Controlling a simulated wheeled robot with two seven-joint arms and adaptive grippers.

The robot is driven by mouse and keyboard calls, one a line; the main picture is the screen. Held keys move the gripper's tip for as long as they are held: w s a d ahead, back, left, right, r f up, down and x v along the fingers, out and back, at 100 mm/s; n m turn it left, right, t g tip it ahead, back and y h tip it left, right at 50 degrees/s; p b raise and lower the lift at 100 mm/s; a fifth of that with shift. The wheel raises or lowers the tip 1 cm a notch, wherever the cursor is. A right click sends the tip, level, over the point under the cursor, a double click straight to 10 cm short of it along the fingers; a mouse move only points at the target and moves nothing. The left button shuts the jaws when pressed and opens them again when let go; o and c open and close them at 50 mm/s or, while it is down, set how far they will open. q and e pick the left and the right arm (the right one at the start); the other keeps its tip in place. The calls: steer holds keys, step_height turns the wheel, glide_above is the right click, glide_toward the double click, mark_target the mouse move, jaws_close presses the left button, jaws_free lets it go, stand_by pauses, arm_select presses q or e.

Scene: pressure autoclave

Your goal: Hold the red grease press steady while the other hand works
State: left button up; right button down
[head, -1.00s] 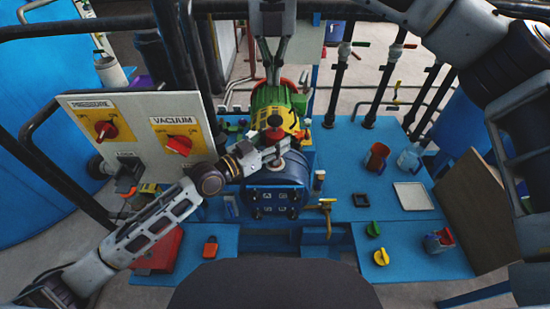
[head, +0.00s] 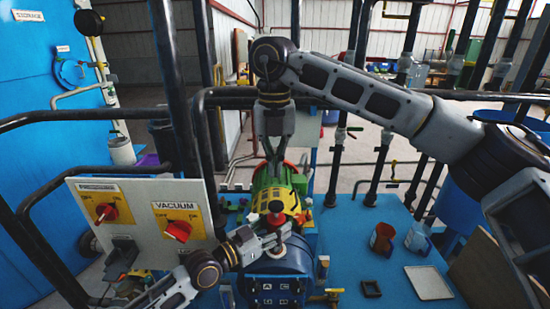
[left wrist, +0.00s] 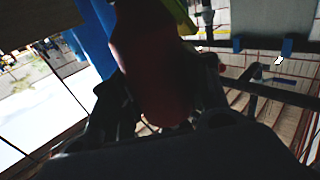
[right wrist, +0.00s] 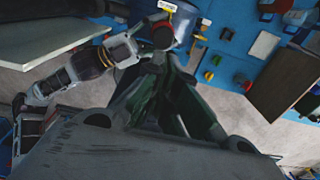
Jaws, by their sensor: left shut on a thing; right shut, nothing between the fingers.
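The red grease press (head: 276,207) stands upright in front of a green and yellow machine part (head: 274,180). My left gripper (head: 278,236) is shut on it from the lower left. In the left wrist view the press (left wrist: 150,70) is a dark red cylinder between the fingers, mostly in shadow. It also shows, dark red and round-topped, in the right wrist view (right wrist: 163,36). My right gripper (head: 274,158) points down above the machine part, shut and empty, apart from the press. Its fingers (right wrist: 158,65) also show in the right wrist view.
A panel with red pressure and vacuum knobs (head: 147,215) stands left. A blue drum (head: 277,267) lies below the press. The blue table (head: 345,250) on the right holds a red cup (head: 382,238), a clear jug (head: 418,238) and a white tray (head: 430,283). Dark pipes and rails stand behind.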

mark_target(276, 209)
step_height(276, 209, down, 11)
stand_by(0.6)
steer(key=shift+d+f, duration=0.1)
steer(key=shift+f, duration=1.3)
step_height(276, 209, up, 14)
steer(key=shift+r, duration=0.15)
stand_by(0.3)
stand_by(1.3)
